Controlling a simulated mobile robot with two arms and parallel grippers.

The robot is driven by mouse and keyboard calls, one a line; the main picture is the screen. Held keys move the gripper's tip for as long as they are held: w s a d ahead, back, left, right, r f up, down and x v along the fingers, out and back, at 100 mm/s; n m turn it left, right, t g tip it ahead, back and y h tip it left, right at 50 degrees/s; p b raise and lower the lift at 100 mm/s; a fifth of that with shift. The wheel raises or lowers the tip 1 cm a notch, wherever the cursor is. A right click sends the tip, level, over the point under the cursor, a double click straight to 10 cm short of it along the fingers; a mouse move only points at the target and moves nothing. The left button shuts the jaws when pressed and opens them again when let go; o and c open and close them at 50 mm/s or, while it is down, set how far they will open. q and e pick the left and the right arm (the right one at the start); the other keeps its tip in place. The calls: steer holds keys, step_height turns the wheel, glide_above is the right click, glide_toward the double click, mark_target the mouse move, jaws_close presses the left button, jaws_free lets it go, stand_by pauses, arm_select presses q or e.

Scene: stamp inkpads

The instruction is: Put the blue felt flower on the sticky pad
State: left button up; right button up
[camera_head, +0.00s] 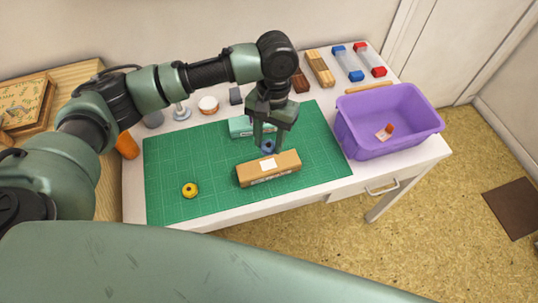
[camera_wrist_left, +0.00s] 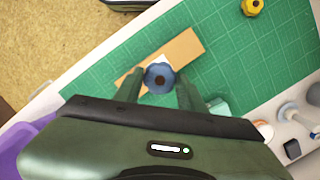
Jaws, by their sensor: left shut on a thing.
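The blue felt flower (camera_head: 267,147) has a dark centre and is held between the fingertips of my left gripper (camera_head: 268,144). In the left wrist view the flower (camera_wrist_left: 159,77) lies between the two fingers of the gripper (camera_wrist_left: 160,80). A small white square, which looks like the sticky pad (camera_head: 268,164), lies on top of a brown cardboard box (camera_head: 288,161). In the head view the flower appears just behind the pad. The gap in height cannot be told. My right gripper is not in view.
A yellow flower (camera_head: 190,190) lies on the green mat (camera_head: 215,165). A teal box (camera_head: 239,127) stands behind the gripper. A purple bin (camera_head: 365,147) with a small orange-topped item stands at the right. Stamps, wooden blocks and blue and red items line the back.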

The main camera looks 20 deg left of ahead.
mark_target(269, 143)
arm_select(q)
step_height(269, 143, down, 3)
steer(key=shift+r, duration=0.1)
steer(key=shift+f, duration=0.35)
step_height(269, 143, down, 4)
steer(key=shift+f, duration=0.2)
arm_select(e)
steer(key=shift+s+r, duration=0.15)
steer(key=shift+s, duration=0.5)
arm_select(q)
steer(key=o, duration=1.3)
steer(key=shift+f, duration=0.1)
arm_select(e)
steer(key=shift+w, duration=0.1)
